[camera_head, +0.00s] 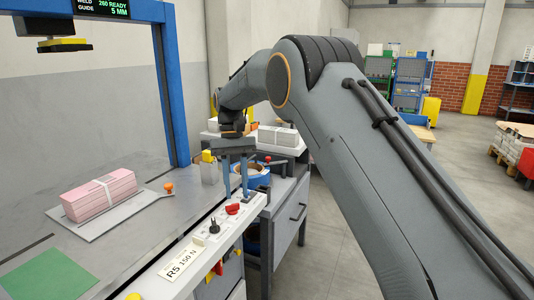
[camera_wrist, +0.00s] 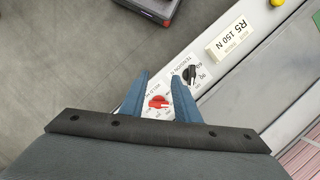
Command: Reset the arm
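My gripper (camera_head: 235,176) points down over the front control panel of the grey machine table, its two blue fingers apart with nothing between them. In the wrist view my gripper (camera_wrist: 160,92) is also open, its fingers on either side of a red knob (camera_wrist: 158,102). I cannot tell whether the fingertips touch the panel. The red knob (camera_head: 232,209) and a black knob (camera_head: 214,226) sit on the white panel. My arm reaches in from the right of the head view.
A strapped pink stack (camera_head: 100,194) lies on a white plate (camera_head: 90,226) on the machine table. A blue frame (camera_head: 173,100) rises behind it. A blue tape roll (camera_head: 256,175) and a white stack (camera_head: 279,135) are beyond the gripper. Open floor (camera_head: 335,255) lies right of the table.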

